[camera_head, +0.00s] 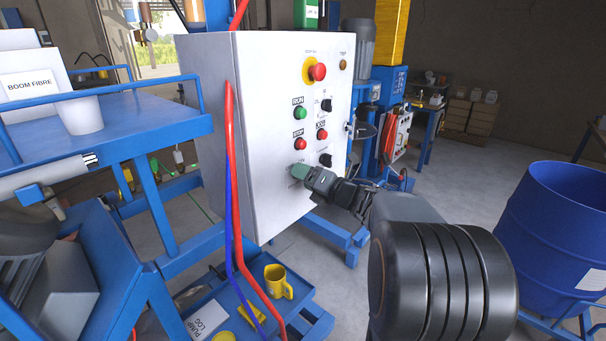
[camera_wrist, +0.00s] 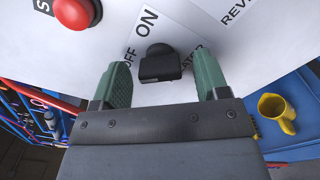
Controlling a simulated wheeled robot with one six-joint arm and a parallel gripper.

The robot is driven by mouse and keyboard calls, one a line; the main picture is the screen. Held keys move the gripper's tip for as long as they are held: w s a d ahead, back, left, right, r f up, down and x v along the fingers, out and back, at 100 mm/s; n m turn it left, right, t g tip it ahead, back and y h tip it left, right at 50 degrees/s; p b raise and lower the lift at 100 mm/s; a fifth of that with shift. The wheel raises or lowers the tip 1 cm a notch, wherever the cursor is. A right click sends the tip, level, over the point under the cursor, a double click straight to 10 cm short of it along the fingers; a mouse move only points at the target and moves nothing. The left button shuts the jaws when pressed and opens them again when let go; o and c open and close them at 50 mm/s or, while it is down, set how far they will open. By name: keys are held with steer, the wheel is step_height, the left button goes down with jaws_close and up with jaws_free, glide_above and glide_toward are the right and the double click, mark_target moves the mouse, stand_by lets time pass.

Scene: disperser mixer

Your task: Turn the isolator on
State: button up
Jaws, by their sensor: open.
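The isolator (camera_wrist: 160,63) is a black rotary knob on the white control panel. In the wrist view the words OFF and ON are printed beside it, with ON above it and OFF to its left. My gripper (camera_wrist: 162,85) is open, with one green finger on each side of the knob and visible gaps between. Which mark the knob points to is hard to tell.
A red stop button (camera_head: 300,144) sits above my gripper, with a green run button (camera_head: 299,113) higher up. A black knob (camera_head: 325,160) is to the right. Red and blue hoses (camera_head: 232,150) hang along the panel's left edge. A yellow mug (camera_head: 276,281) stands on the blue shelf below.

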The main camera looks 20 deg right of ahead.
steer(key=shift+w+a, duration=0.25)
steer(key=shift+w, duration=0.2)
steer(key=shift+c, duration=0.3)
steer(key=c, duration=0.9)
steer(key=shift+o, duration=0.2)
